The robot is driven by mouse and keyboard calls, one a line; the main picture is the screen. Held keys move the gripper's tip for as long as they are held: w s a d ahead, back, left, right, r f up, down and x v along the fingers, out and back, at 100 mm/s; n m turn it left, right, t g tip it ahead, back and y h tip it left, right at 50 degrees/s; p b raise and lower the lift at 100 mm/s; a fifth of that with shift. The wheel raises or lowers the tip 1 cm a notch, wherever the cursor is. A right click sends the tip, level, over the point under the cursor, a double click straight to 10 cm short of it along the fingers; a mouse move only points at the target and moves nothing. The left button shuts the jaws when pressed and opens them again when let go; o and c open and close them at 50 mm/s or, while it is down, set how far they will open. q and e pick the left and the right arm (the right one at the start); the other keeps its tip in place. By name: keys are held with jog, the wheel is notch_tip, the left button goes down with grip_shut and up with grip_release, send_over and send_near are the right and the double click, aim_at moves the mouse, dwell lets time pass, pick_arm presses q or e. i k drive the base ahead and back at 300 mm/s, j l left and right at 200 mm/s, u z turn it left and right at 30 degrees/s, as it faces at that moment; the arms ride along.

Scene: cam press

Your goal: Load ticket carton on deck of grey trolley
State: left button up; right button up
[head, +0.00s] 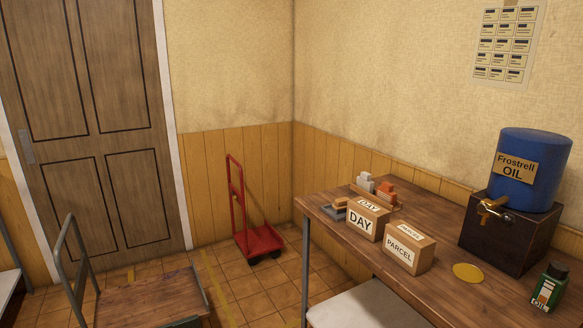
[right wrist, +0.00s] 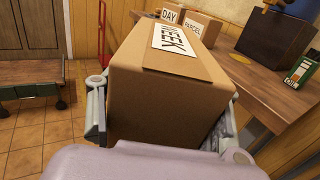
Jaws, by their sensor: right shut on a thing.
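My right gripper (right wrist: 163,118) is shut on a brown carton labelled WEEK (right wrist: 165,80), with one finger on each side of it. The carton fills the middle of the right wrist view and is held clear of the floor. The grey trolley (head: 150,292) has a grey tube handle and a wooden deck, bare where it shows, at the lower left of the head view. Its deck edge also shows at the left of the right wrist view (right wrist: 40,91). Neither gripper shows in the head view, and the left one is in no view.
A wooden table (head: 330,212) at right bears a DAY carton (head: 366,220), a PARCEL carton (head: 408,250), a blue oil drum (head: 528,170) on a dark box and a green oil bottle (head: 549,287). A red hand truck (head: 258,241) stands by the wall. Tiled floor lies open between trolley and table.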

aim_at(148, 306)
jog(key=i+j+u, duration=0.3)
jog(key=i+u, duration=0.15)
jog(key=i+j+u, duration=0.15)
jog(key=i+u, duration=0.35)
